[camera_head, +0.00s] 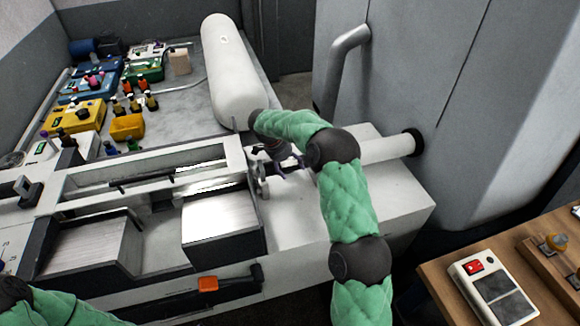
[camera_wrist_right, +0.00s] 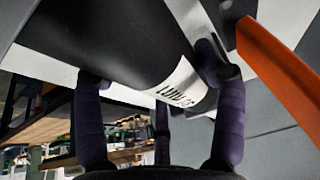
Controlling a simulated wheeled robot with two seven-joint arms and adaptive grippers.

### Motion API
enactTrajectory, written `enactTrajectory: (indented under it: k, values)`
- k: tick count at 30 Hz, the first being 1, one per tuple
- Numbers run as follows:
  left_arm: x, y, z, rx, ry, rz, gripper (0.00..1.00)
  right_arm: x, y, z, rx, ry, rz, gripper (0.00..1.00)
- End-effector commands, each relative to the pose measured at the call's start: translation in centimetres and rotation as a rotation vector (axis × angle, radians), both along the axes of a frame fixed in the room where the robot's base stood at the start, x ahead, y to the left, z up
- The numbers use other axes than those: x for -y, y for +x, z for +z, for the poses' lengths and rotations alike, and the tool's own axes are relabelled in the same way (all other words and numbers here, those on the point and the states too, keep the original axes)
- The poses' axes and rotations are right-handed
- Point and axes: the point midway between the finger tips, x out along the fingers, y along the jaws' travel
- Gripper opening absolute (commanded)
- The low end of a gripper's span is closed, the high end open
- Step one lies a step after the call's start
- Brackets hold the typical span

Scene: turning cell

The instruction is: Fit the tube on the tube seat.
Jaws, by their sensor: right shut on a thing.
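My right gripper (camera_head: 284,163) is beside the right end of the long machine bed, below the big white cylinder. In the right wrist view, its purple fingers (camera_wrist_right: 160,95) are closed around a black cylinder with a white printed label (camera_wrist_right: 180,85), which I take for the tube (camera_wrist_right: 110,38). The tube runs diagonally, and its upper left end is out of that view. In the head view the tube is mostly hidden by my arm and gripper. I cannot tell which part is the tube seat. My left arm shows at the bottom left; its gripper is outside the view.
A large white cylinder (camera_head: 226,75) lies behind my right gripper. A white horizontal pipe (camera_head: 385,149) with a dark end is to its right. Small bottles and a yellow bin (camera_head: 127,127) stand at the back left. A wooden bench (camera_head: 448,272) is at the lower right. An orange part (camera_wrist_right: 280,75) is close by.

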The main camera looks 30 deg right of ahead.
Motion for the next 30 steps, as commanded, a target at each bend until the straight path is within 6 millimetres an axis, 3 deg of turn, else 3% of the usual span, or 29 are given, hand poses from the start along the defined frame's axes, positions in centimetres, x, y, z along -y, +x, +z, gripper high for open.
enactTrajectory:
  k: [30]
  values:
    - [0.0,0.0,-0.85,0.0,0.0,0.0,1.0,0.01,0.04,0.03,0.002,-0.001,0.0,0.23]
